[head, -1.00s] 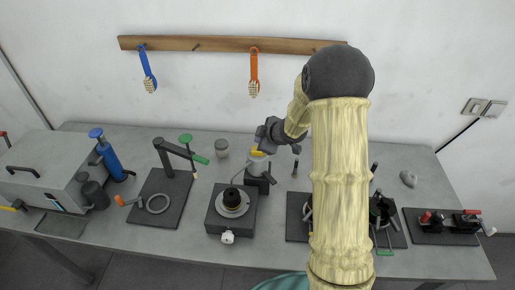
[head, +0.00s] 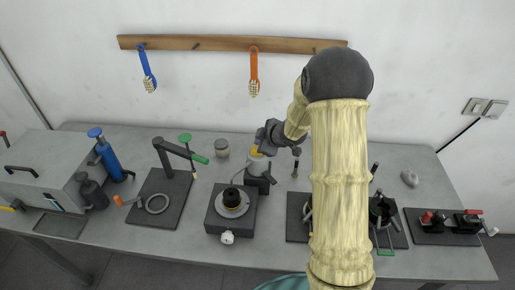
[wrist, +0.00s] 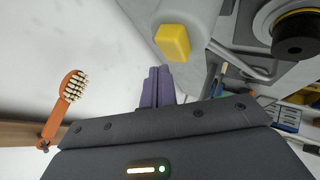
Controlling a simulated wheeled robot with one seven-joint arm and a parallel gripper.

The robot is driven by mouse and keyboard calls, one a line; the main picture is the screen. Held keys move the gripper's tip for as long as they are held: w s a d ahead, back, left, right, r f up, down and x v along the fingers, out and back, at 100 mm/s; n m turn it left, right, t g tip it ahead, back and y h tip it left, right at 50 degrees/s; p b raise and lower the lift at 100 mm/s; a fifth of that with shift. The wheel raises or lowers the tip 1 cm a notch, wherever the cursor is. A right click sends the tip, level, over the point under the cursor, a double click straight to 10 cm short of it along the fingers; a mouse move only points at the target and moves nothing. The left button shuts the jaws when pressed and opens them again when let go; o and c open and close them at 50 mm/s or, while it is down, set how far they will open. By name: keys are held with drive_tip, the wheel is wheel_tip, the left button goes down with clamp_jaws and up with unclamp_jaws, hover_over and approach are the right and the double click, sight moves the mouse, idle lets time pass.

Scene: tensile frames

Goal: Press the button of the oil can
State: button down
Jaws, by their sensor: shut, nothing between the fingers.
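My gripper (head: 264,140) is beside and just above the button in the head view. In the wrist view its purple-grey fingers (wrist: 158,72) are together and empty, with the tips close to the button. I cannot tell whether they touch it.
A hot plate (head: 230,212) with a black-topped pot stands in front of the can. Brushes hang from a wooden rail (head: 220,44) on the wall behind. My arm hides part of the right side.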

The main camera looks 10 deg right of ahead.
drive_tip(key=shift+f+b, duration=0.9)
drive_tip(key=shift+f, duration=0.2)
idle(1.4)
drive_tip(key=shift+r+p, duration=1.7)
drive_tip(key=shift+p, duration=0.05)
wheel_tip(320, 180, up, 6)
drive_tip(key=p, duration=0.6)
